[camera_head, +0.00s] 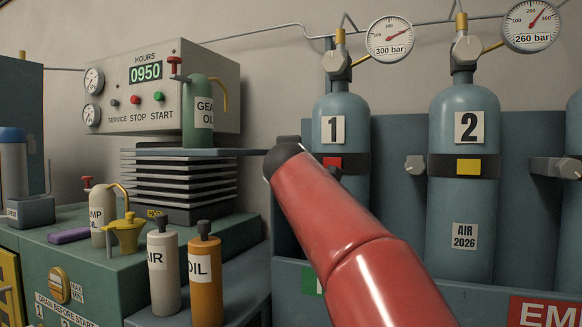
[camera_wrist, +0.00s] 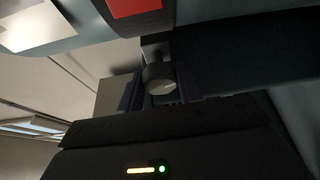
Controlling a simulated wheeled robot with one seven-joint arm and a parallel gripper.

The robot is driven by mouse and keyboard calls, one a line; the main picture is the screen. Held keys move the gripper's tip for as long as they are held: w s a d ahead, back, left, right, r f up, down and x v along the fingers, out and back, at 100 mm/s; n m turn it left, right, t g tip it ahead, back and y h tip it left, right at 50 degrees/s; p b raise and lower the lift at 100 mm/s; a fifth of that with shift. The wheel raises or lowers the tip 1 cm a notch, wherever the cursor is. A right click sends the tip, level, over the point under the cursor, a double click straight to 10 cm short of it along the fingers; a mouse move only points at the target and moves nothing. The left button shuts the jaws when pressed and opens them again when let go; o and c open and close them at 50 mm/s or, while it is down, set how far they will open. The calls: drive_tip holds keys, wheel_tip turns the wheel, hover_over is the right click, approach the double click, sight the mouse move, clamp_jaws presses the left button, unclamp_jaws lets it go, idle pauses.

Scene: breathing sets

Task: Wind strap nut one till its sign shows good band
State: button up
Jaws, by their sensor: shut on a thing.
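Cylinder one (camera_head: 340,124) stands in the rack and bears the number 1. The sign (camera_head: 330,162) on its strap is red. The red sign also shows at the top of the wrist view (camera_wrist: 135,7). Strap nut one (camera_wrist: 160,78), a grey round knob, lies between the dark fingers of my gripper (camera_wrist: 159,90), which is shut on it. In the head view my red arm hides both nut one and my gripper.
Cylinder two (camera_head: 464,215) has a yellow sign (camera_head: 468,167) on its strap, with a grey nut (camera_head: 415,165) to its left. Another nut (camera_head: 568,168) is at the right edge. A gear oil can (camera_head: 200,112) and an orange oil bottle (camera_head: 205,280) stand left of my arm.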

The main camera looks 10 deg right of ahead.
drive_tip(key=shift+f, duration=0.1)
drive_tip(key=o, duration=0.7)
drive_tip(key=b+v, duration=0.1)
drive_tip(key=v, duration=0.6)
drive_tip(key=shift+s+b, duration=0.35)
drive_tip(key=shift+b, duration=0.05)
